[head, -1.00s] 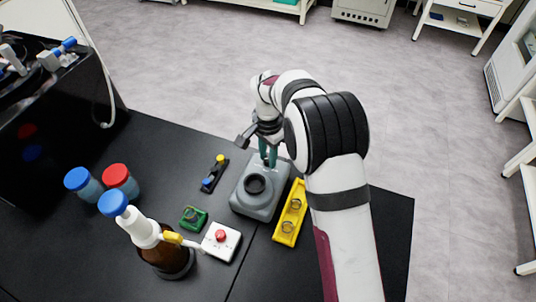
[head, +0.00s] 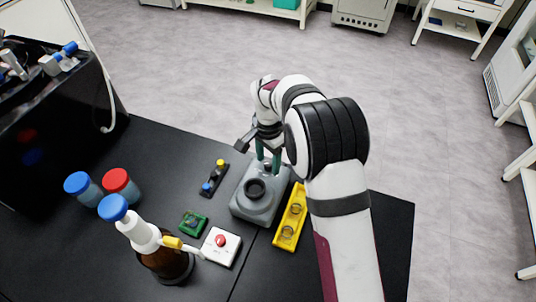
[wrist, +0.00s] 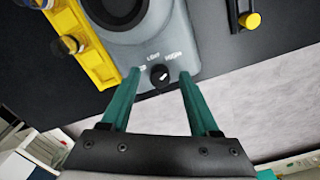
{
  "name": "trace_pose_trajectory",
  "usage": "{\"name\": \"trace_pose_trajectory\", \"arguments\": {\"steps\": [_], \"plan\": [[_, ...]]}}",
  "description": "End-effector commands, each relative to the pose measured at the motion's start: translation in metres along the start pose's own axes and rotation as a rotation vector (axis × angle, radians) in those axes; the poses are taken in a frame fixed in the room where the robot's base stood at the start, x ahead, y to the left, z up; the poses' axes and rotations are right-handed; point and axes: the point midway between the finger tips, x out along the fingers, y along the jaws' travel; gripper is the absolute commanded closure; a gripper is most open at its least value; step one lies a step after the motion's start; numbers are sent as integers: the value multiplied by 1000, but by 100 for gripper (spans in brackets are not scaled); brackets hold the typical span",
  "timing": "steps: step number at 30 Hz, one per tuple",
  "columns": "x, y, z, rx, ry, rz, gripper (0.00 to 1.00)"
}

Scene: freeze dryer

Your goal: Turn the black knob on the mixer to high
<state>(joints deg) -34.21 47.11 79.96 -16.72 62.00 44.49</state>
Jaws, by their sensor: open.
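The mixer (head: 250,209) is a grey box with a dark round cup on top, standing on the black bench. Its small black knob (wrist: 159,76) shows in the wrist view on the mixer's edge, with a white mark on it and printed labels beside it, including LOW and HIGH. The mark appears to slant toward the HIGH side. My gripper (head: 268,161) points down at the mixer's far side. In the wrist view its teal fingers (wrist: 160,78) are open, one on each side of the knob, with visible gaps. The knob is hard to make out in the head view.
A yellow holder (head: 290,217) stands close right of the mixer. A small black rack (head: 214,178), green board (head: 193,223) and white box with red button (head: 220,246) lie to the left. A brown bottle (head: 165,262) and two capped jars (head: 120,186) stand farther left.

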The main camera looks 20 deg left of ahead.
Motion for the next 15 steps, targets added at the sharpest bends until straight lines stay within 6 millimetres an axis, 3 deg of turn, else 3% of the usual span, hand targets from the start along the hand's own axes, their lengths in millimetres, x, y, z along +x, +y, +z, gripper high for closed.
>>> {"name": "trace_pose_trajectory", "arguments": {"steps": [5, 15], "plan": [[-28, -1, -1, 1, 3, -4, 38], [-131, -1, 0, 1, 3, -5, 38]]}}
